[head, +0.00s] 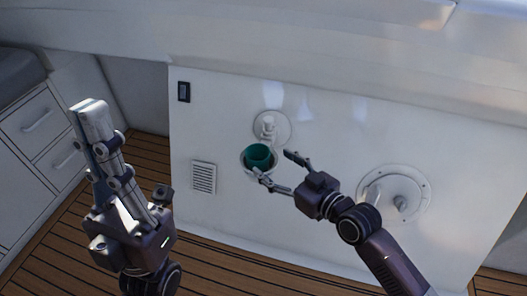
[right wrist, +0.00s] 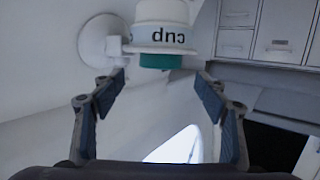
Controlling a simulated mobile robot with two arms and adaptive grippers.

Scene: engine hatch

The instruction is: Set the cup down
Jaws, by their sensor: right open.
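A green cup (head: 257,155) sits in a white ring-shaped holder on the white panel, below a round mount (head: 270,127). In the right wrist view, the holder (right wrist: 160,40) bears the word "cup" upside down, and a green part of the cup (right wrist: 160,61) shows under its rim. My right gripper (head: 274,164) is open; its fingers point toward the cup, one beside its lower right edge. In the right wrist view, the cup and holder lie beyond and between the open fingertips (right wrist: 160,80), with gaps on both sides. My left gripper (head: 92,125) points upward at the left, away from the cup.
A round hatch fitting with a handle (head: 395,192) is on the panel at right. A vent grille (head: 203,177) and a dark switch (head: 184,92) are on its left part. White drawers (head: 38,125) stand at the far left. The wood floor (head: 235,265) below is clear.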

